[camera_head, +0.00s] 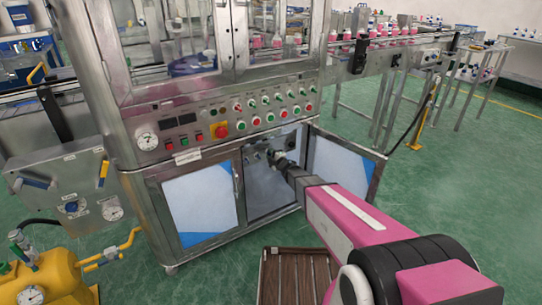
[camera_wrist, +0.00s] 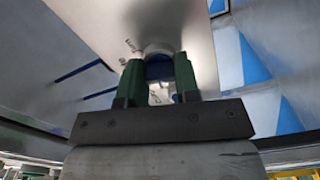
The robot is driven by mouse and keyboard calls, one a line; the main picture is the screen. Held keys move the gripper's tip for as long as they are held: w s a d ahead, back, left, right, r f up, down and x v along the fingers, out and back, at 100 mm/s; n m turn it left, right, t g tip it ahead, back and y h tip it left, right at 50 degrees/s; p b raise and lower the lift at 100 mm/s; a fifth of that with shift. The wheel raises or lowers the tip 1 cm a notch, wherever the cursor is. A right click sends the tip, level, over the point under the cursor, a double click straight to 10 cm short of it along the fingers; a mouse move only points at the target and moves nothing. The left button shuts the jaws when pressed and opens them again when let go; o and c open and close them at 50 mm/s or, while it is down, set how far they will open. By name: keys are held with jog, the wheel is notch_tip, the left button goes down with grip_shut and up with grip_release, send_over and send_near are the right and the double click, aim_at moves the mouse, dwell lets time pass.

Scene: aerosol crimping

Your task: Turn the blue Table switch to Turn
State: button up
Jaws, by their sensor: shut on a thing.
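My gripper (camera_head: 277,160) reaches through the open cabinet door (camera_head: 345,170) to a panel inside the machine's lower cabinet (camera_head: 272,192). In the wrist view my gripper (camera_wrist: 158,75) has its green fingers closed on either side of a blue switch (camera_wrist: 158,70). The switch has a round whitish base on a pale panel (camera_wrist: 195,45). Small marks on the panel beside the switch are too small to read, so I cannot tell which way it points. In the head view my gripper hides the switch.
The open door stands close to the right of my arm. A closed door (camera_head: 200,203) is on the left. Buttons and a gauge (camera_head: 148,142) line the control panel above. A brown slatted platform (camera_head: 285,275) lies below. A yellow tank (camera_head: 45,275) stands at lower left.

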jog(key=m, duration=0.6)
jog(key=shift+f, duration=0.1)
dwell(0.5)
jog(key=o, duration=0.9)
jog(key=v, duration=1.1)
jog(key=shift+w, duration=0.1)
dwell(1.1)
